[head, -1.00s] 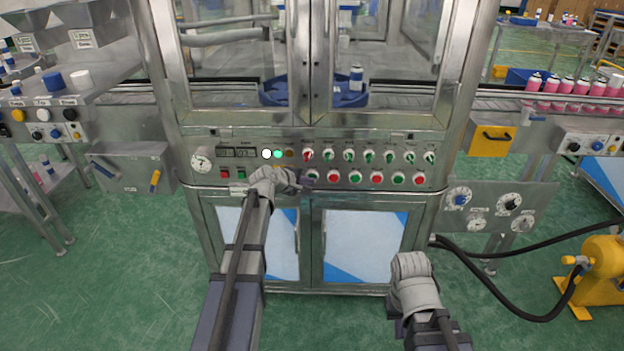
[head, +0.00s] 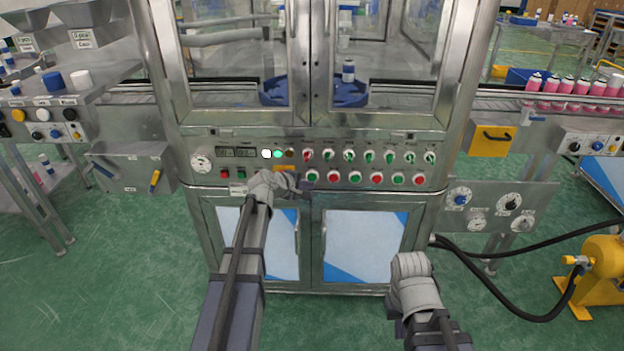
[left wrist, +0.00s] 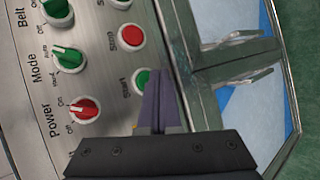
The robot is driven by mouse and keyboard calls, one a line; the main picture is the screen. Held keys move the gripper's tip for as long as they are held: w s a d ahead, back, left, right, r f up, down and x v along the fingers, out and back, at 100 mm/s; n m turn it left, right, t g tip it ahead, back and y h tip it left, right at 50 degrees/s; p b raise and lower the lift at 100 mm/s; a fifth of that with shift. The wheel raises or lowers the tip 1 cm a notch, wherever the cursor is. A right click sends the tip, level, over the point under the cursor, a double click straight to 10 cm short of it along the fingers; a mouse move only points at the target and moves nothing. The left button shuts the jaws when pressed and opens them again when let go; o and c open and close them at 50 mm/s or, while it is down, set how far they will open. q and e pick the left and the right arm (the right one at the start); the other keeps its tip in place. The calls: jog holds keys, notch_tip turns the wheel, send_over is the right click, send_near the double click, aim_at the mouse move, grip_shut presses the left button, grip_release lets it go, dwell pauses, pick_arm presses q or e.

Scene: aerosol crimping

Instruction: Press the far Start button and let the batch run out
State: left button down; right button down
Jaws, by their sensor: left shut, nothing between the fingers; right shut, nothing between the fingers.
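The crimping machine's control panel (head: 232,138) carries a lower row of green and red buttons. The leftmost green Start button (head: 312,176) shows just above my left fingertips; it also shows in the left wrist view (left wrist: 141,81), its edge partly covered by the fingers. My left gripper (head: 306,187) is shut and empty, just below this button; whether it touches the panel I cannot tell. The red Stop button (left wrist: 131,36) is beside it. My right gripper (head: 395,308) is shut and low at the right, away from the panel, its fingertips mostly hidden.
Behind the glass doors, a can (head: 348,71) stands at a blue wheel (head: 275,91). Pink cans (head: 566,86) line the right conveyor. A hose (head: 505,307) runs at lower right.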

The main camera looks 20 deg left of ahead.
pick_arm(q)
jog(key=s, duration=0.2)
jog(key=s+d, duration=0.1)
jog(key=s, duration=0.1)
jog(key=shift+s+d, duration=0.15)
jog(key=shift+s, duration=0.1)
jog(key=shift+d, duration=0.1)
dwell(0.7)
jog(key=s+d+r+m+g+p, duration=0.2)
jog(key=s+d+m+g+p, duration=0.2)
jog(key=s+d+m+p, duration=0.4)
jog(key=s+d+r+m+g+p, duration=0.25)
jog(key=s+d, duration=0.35)
jog(key=d, duration=0.4)
jog(key=s+d+r+m+g+y+p, duration=0.1)
jog(key=s+r+m+g+y+p, duration=0.1)
jog(key=s+m+p, duration=0.2)
jog(key=s+d+r+m+g+y+p, duration=0.1)
jog(key=s+r+m+g+y+p, duration=0.1)
jog(key=s, duration=0.8)
jog(key=m+g+y+p, duration=0.1)
jog(key=m+p, duration=0.1)
jog(key=m, duration=0.1)
jog(key=shift+s+d+r, duration=0.2)
jog(key=shift+s+d, duration=0.05)
jog(key=shift+d, duration=0.05)
